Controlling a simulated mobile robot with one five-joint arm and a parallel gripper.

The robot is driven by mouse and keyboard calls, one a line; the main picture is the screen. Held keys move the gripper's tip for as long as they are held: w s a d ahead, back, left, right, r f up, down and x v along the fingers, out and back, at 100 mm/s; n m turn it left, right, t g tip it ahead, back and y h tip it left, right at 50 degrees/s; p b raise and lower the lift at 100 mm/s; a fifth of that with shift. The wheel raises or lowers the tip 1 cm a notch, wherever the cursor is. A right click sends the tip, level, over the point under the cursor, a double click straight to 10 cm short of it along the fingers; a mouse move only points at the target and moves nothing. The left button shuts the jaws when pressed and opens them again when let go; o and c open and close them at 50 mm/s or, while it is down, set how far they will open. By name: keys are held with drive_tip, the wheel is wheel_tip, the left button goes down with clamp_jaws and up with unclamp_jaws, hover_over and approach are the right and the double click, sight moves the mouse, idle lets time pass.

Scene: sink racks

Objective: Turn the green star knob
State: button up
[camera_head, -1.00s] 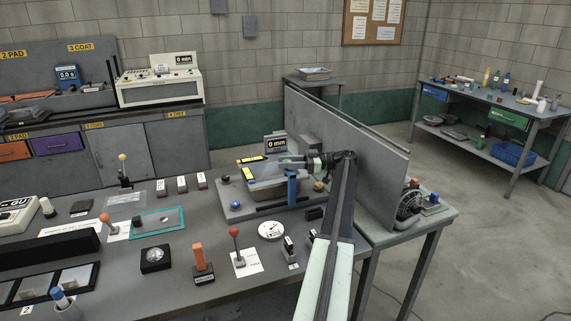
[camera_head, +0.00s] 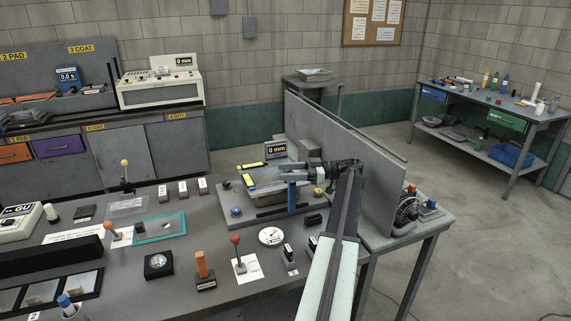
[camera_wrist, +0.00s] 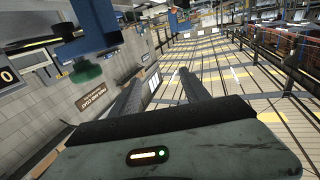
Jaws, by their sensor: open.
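A green knob (camera_wrist: 88,72) shows at the left of the wrist view, under a blue part (camera_wrist: 95,30). Its star shape is not clear at this angle. My gripper (camera_wrist: 167,74) is open, with both dark fingers to the right of the knob and nothing seen between them. In the head view my gripper (camera_head: 287,172) hovers over the grey fixture, close to its blue upright (camera_head: 291,194). I cannot make out the green knob in the head view; the gripper and upright may hide it.
The fixture's base (camera_head: 262,217) carries a blue ball knob (camera_head: 236,211) and a yellow knob (camera_head: 318,192). A display (camera_head: 276,151) stands behind it. A tall grey panel (camera_head: 350,165) stands right of it. A red-knobbed lever (camera_head: 237,252) and a white dial (camera_head: 271,236) are in front.

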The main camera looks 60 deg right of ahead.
drive_tip(key=s+a, duration=0.4)
drive_tip(key=a, duration=0.2)
drive_tip(key=shift+s+r, duration=0.2)
drive_tip(key=shift+r, duration=0.15)
drive_tip(key=shift+a, duration=0.1)
drive_tip(key=w+d+m+t+h, duration=0.1)
drive_tip(key=d+m+h, duration=0.1)
drive_tip(key=h, duration=0.1)
drive_tip(key=w+d+m+t+h, duration=0.1)
drive_tip(key=d+m+h, duration=0.1)
drive_tip(key=d+h, duration=0.1)
drive_tip(key=w+d+m+t+h, duration=0.1)
drive_tip(key=d+m+h, duration=0.1)
drive_tip(key=d+h, duration=0.1)
drive_tip(key=shift+w+f, duration=0.1)
drive_tip(key=shift+w, duration=0.15)
drive_tip(key=s+d+f+m+g+h+b, duration=0.35)
drive_tip(key=m+h, duration=0.55)
drive_tip(key=h, duration=0.4)
drive_tip(key=shift+g, duration=0.45)
drive_tip(key=w, duration=0.3)
drive_tip(key=w+d, duration=0.1)
drive_tip(key=w, duration=0.2)
drive_tip(key=w+d, duration=0.1)
drive_tip(key=w, duration=0.2)
drive_tip(key=shift+f, duration=0.35)
